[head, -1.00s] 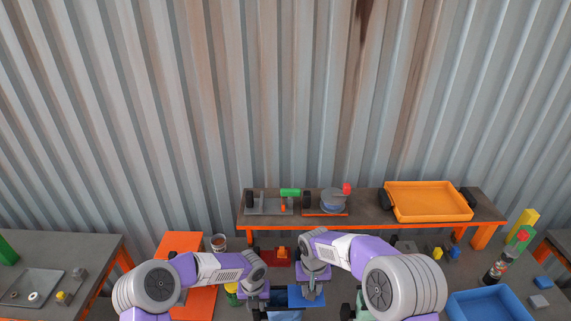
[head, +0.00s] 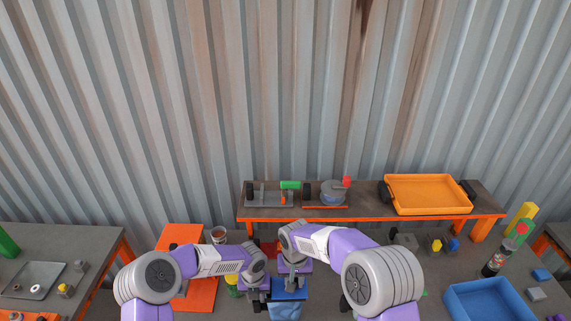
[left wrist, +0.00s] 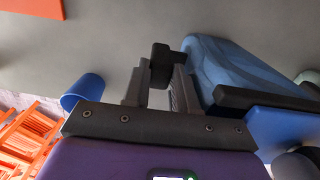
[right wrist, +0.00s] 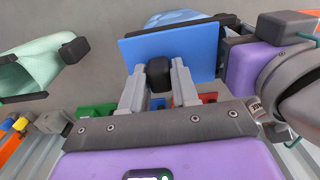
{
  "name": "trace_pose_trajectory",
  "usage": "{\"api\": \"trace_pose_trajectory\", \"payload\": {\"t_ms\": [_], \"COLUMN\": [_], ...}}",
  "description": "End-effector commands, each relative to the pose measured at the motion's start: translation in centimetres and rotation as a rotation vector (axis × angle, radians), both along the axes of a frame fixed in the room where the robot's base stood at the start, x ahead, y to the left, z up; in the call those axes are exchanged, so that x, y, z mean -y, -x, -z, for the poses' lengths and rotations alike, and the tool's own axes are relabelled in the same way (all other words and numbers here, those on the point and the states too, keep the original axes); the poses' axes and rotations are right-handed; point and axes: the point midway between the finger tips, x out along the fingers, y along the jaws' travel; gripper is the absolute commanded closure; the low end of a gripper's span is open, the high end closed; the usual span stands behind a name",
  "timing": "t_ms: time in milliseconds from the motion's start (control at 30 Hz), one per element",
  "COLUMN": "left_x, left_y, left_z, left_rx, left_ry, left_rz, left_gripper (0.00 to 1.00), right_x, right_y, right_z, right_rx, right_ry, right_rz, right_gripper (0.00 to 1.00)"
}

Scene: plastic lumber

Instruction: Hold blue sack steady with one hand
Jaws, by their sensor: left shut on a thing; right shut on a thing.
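The blue sack (head: 285,311) hangs at the bottom middle of the head view; its side also shows in the left wrist view (left wrist: 225,62). My left gripper (head: 266,302) is at the sack's left edge. In the left wrist view, its fingers are shut on a black knob (left wrist: 160,66) at the sack's rim. My right gripper (head: 291,283) is above the sack. In the right wrist view, its fingers are shut on the black knob (right wrist: 159,74) of a flat blue panel (right wrist: 172,50), which is beside the sack's mouth. The panel hides part of the sack.
A pale green sack (right wrist: 28,72) with black knobs is left in the right wrist view. A blue tray (head: 452,304) stands at lower right. An orange tray (head: 430,208) and small parts are on the back shelf (head: 365,207).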

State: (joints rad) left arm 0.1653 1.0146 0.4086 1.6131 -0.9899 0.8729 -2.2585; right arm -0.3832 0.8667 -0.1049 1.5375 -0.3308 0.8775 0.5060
Motion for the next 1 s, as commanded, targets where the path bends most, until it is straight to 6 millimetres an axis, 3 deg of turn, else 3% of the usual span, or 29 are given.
{"api": "trace_pose_trajectory", "payload": {"t_ms": [400,667,700,867,1000], "left_x": [0.5,0.7,0.8,0.8,0.8], "left_y": [0.1,0.1,0.1,0.2,0.1], "left_z": [-0.1,-0.1,0.0,0.0,0.0], "left_rx": [0.001,0.000,0.000,-0.001,-0.001], "left_ry": [0.007,0.011,0.011,0.012,0.012], "left_rz": [0.005,0.008,0.008,0.008,0.008], "left_gripper": [1.00,1.00,1.00,1.00,1.00], "right_x": [-2.3,-2.5,-2.5,-2.5,-2.4], "right_y": [0.2,0.2,0.2,0.2,0.2], "right_z": [0.0,0.0,0.0,0.0,0.0], "right_rx": [0.001,0.002,0.002,0.001,0.001], "right_ry": [-0.009,-0.010,-0.010,-0.010,-0.008], "right_rz": [-0.004,-0.005,-0.005,-0.007,-0.006], "right_gripper": [1.00,1.00,0.66,0.41,0.41]}}
